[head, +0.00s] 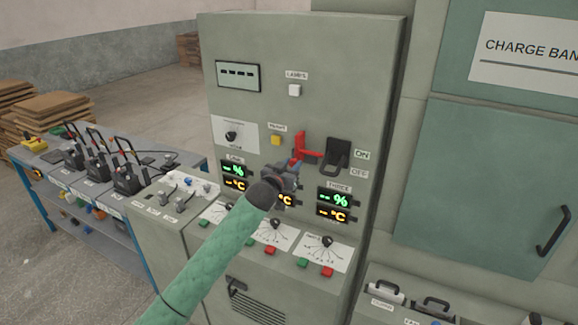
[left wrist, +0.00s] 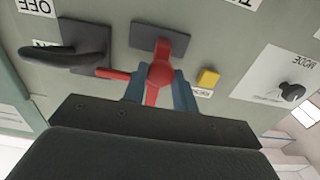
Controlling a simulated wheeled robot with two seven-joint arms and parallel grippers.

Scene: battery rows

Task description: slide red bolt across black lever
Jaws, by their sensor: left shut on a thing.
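The red bolt (head: 299,147) is on the upright grey panel, with a bar pointing right toward the black lever (head: 337,154). In the left wrist view, the red bolt (left wrist: 162,74) has its round knob between my blue-grey fingers. The bar's tip is close to the base plate of the black lever (left wrist: 70,58); I cannot tell if they touch. The lever's handle stands out from its plate beside the ON and OFF labels. My left gripper (head: 294,171) is shut on the bolt's handle; it also shows in the left wrist view (left wrist: 160,88). My right gripper is out of view.
A yellow button (head: 276,140) is left of the bolt. Green and orange displays (head: 334,203) and dials sit below. A blue-framed bench (head: 95,190) with black devices stands at left. A green cabinet door (head: 490,180) is at right.

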